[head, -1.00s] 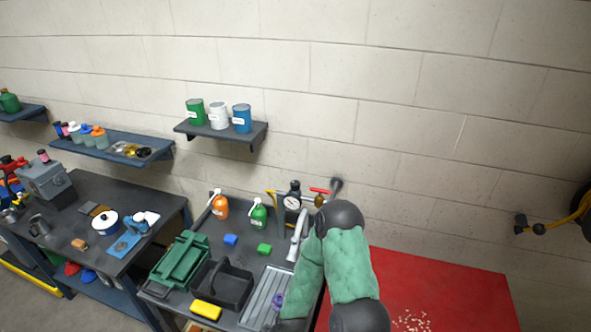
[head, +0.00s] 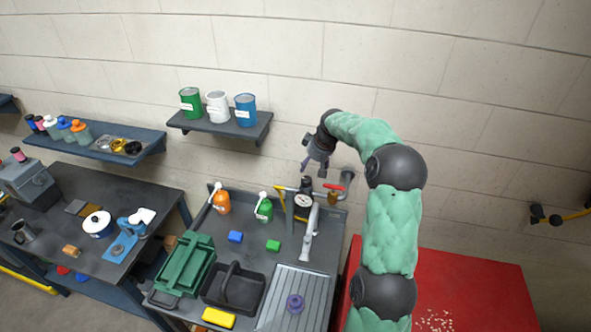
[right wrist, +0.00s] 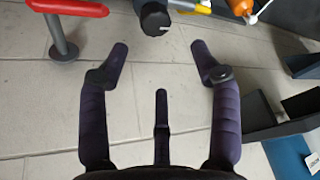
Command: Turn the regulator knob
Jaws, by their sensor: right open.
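The regulator knob (head: 307,184) is dark and sits above a round white-faced gauge (head: 303,201) on the pipework at the back of the sink bench. In the right wrist view the knob (right wrist: 155,19) is a black cap with a light mark, at the top middle. My right gripper (head: 313,166) is above the knob, pointing down, close to the wall. In the right wrist view its dark fingers (right wrist: 159,55) are spread and empty, with the knob beyond the tips and apart from them. My left gripper is not in view.
A red valve handle (head: 334,187) is close right of the knob; it also shows in the right wrist view (right wrist: 70,8). A yellow pipe (head: 284,190) runs left of it. A grey faucet (head: 310,235) stands in front. A shelf with cans (head: 225,126) is up left.

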